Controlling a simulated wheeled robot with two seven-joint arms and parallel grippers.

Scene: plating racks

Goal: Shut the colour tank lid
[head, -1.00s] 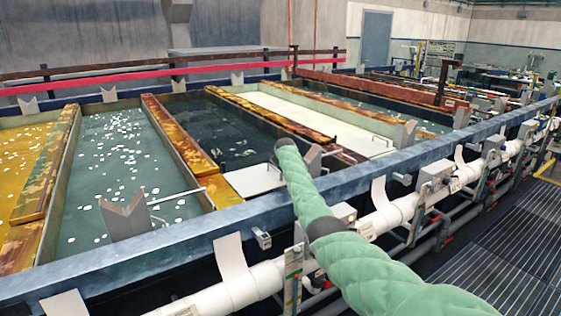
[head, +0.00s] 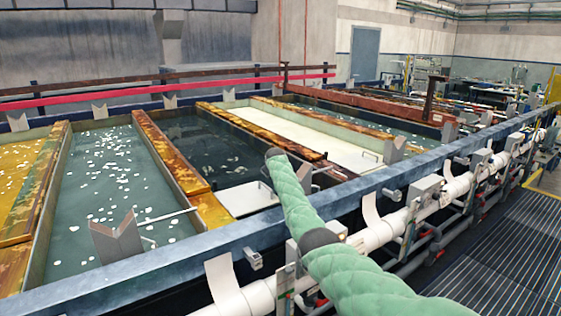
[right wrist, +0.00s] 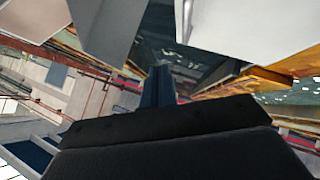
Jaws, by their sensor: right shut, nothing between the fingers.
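A small flat white panel (head: 245,199) with a thin handle lies at the near end of a dark-liquid tank (head: 205,150) in the head view. A long white cover (head: 300,133) with a handle lies over the bay to its right. I cannot tell which is the colour tank lid. My right arm reaches over the blue rail to the small panel's right; its gripper is hidden beyond the sleeve there. In the right wrist view my right gripper (right wrist: 160,80) is shut and empty, with a pale panel (right wrist: 240,22) above right. My left gripper is out of view.
A blue rail (head: 170,257) runs along the tanks' near side, with white pipes (head: 380,232) and brackets outside it. A grey V-shaped bracket (head: 117,240) stands at the near left. Grated floor (head: 500,250) at right is clear.

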